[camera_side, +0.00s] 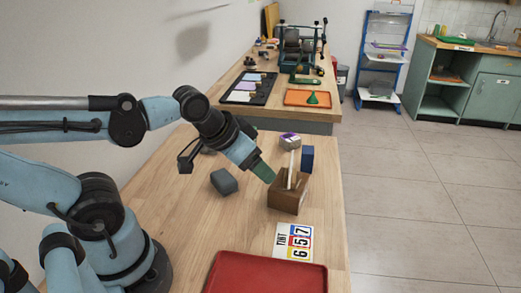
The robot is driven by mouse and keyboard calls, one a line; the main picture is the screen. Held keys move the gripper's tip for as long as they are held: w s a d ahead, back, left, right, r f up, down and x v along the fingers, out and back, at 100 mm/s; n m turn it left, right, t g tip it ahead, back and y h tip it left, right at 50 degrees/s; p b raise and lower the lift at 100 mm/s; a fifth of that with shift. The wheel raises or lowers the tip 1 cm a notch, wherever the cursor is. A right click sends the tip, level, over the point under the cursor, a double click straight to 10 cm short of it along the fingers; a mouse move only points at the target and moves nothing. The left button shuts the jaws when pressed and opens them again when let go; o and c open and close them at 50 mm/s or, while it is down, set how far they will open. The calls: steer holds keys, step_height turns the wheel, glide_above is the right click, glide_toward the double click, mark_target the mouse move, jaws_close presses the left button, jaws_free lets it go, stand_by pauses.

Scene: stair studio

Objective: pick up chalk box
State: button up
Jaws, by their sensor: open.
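My gripper (264,172) reaches down over the wooden table from the left, with green finger parts. It is open, and I see nothing held in it. Its tip is just left of and above a brown wooden block (286,203) with a pale upright stick (291,170). I cannot read any label naming the chalk box. A small pale box with a purple top (290,141) behind the block may be it. A dark blue upright box (307,158) stands to its right. Both are behind the gripper tip and apart from it.
A dark grey block (224,181) lies left of the gripper. A card with numbers (294,241) and a red tray (262,276) are at the front. The table's right edge is close to the blue box. A second bench (262,107) with tools stands behind.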

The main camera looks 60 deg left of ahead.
steer(key=w+a+r+n+g, duration=0.1)
steer(key=w+r+n+g, duration=0.1)
steer(key=w+r, duration=0.35)
steer(key=n+g, duration=0.5)
steer(key=n, duration=0.2)
glide_above(308, 149)
steer(key=f, duration=0.5)
steer(key=shift+s+d+f, duration=0.15)
steer(key=shift+d+f, duration=0.1)
steer(key=shift+d, duration=0.15)
steer(key=shift+a+f, duration=0.15)
steer(key=shift+f, duration=0.35)
step_height(308, 149, down, 12)
steer(key=shift+a+r, duration=0.15)
